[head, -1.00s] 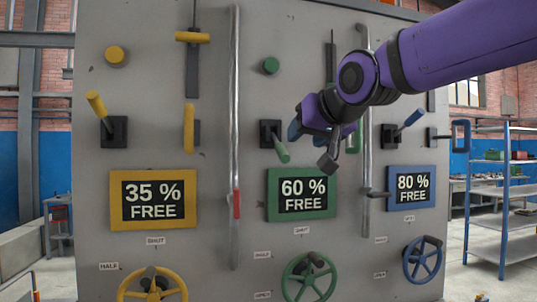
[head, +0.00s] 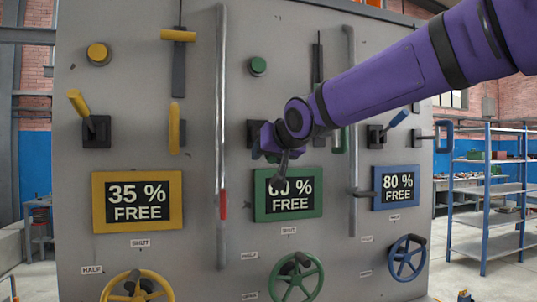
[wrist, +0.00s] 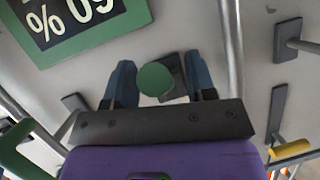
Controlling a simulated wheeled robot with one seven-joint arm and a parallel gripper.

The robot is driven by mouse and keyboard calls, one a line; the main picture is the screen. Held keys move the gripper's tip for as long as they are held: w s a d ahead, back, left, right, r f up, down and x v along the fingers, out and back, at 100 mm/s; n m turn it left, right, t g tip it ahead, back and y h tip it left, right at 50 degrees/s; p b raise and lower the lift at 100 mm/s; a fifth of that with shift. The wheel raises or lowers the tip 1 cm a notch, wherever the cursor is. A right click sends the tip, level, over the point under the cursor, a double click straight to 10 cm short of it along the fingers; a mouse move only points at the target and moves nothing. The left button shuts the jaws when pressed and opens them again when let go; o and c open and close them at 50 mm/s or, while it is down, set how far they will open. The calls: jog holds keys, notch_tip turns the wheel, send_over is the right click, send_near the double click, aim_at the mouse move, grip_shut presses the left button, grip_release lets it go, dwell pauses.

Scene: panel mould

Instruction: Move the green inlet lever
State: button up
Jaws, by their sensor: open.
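The green inlet lever (wrist: 155,80) shows in the wrist view as a round green end in front of its dark square base (wrist: 172,66). My gripper (wrist: 159,70) is open, with one blue finger on each side of the green end. Gaps show between lever and fingers; I cannot tell how deep the lever sits between them. In the head view my gripper (head: 272,156) is at the lever's black base (head: 255,130), just above the green "60 % FREE" sign (head: 288,207). The gripper hides the lever's handle there.
The grey panel (head: 75,220) also carries a yellow lever (head: 78,103) on the left and a blue lever (head: 397,119) on the right. Vertical metal pipes (head: 221,120) run beside the middle column. A green handwheel (head: 298,277) is below.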

grip_shut()
